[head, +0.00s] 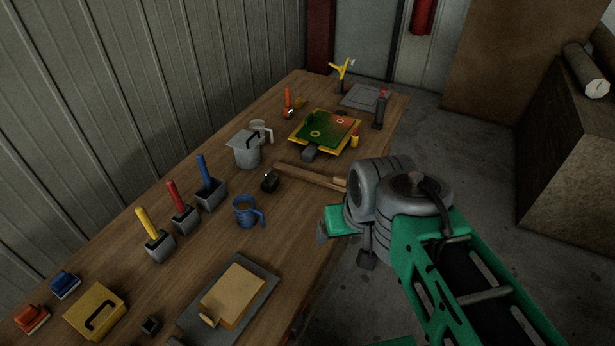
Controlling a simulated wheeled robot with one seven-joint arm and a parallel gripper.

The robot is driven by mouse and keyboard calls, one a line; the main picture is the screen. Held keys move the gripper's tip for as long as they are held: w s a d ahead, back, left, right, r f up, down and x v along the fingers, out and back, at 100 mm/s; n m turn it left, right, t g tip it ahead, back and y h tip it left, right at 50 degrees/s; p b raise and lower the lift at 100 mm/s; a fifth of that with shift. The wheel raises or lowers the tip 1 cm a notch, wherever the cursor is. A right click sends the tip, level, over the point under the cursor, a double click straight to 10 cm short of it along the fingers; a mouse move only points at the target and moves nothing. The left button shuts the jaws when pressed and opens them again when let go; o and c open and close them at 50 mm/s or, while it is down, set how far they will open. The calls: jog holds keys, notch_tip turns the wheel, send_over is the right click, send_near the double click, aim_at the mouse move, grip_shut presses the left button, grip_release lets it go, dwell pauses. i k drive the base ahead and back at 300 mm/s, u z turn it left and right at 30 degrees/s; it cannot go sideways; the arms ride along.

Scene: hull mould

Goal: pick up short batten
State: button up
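A narrow wooden batten (308,175) lies flat on the workbench near its right edge, in the middle of the head view. Its right end, with a paler piece (340,181), reaches behind my wrist, so its full length is hidden. I cannot tell whether the paler piece is a separate batten. My gripper (344,248) hangs by the bench's right edge, nearer to me than the batten and apart from it. Its two dark fingertips show well apart with nothing seen between them.
The wooden bench (290,225) carries a blue mug (246,211), a small black block (269,181), a grey lidded pot (245,149) and a green-and-red mould (325,131) in a yellow frame. Several coloured-handled tools stand in holders at left. A board with a tan block (233,295) lies in front.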

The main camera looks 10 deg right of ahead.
aim_at(338, 183)
jog(key=u, duration=3.3)
jog(key=k, duration=1.3)
jog(key=z, duration=1.55)
jog(key=i, duration=0.45)
jog(key=z, duration=0.05)
